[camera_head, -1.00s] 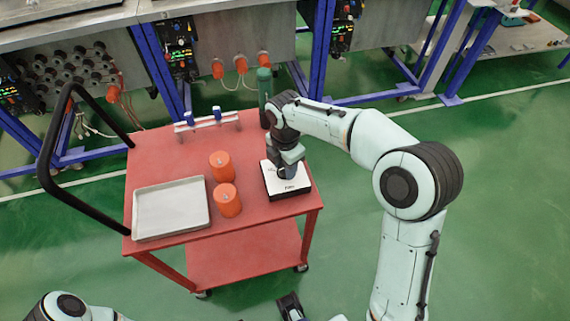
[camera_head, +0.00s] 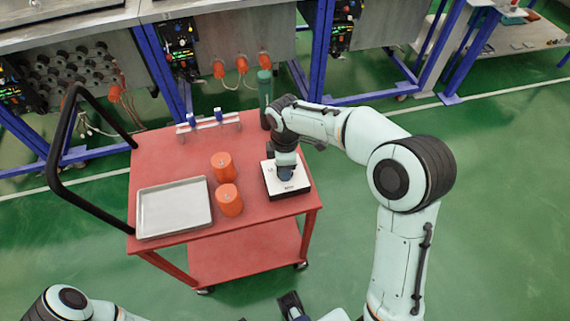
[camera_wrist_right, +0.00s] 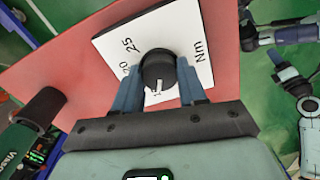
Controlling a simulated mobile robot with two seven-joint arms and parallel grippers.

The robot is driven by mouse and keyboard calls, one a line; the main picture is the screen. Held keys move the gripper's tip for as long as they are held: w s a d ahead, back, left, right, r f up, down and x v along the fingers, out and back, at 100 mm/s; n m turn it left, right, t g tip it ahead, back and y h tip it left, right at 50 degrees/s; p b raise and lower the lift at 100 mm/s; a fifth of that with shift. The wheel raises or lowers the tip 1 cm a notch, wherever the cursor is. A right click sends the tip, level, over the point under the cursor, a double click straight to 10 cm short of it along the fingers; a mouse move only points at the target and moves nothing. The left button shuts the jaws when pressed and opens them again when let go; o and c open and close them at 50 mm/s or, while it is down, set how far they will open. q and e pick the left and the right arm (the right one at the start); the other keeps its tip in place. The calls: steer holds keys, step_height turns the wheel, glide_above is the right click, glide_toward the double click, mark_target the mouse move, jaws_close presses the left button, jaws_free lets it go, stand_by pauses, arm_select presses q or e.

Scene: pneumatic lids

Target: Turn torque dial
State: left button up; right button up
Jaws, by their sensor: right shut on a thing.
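The torque dial is a round black knob (camera_wrist_right: 158,70) on a white plate (camera_head: 298,185) that lies near the right edge of the red cart's top. In the right wrist view the plate shows "Nm", "25" and "20", and part of a further number beside the knob. A white mark on the knob points toward the bottom of that view. My right gripper (camera_wrist_right: 158,82) points down at the plate, with one blue-grey finger on each side of the knob, shut on it. In the head view my right gripper (camera_head: 286,173) hides the knob. Dark fingers of my left gripper (camera_head: 291,305) show at the bottom edge.
The black handle (camera_head: 58,160) is at the left. Blue-framed benches stand behind.

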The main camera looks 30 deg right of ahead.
steer(key=shift+m, duration=0.4)
steer(key=o, duration=1.1)
steer(key=shift+c, duration=0.2)
step_height(320, 180, up, 14)
steer(key=p, duration=0.2)
steer(key=shift+f, duration=0.25)
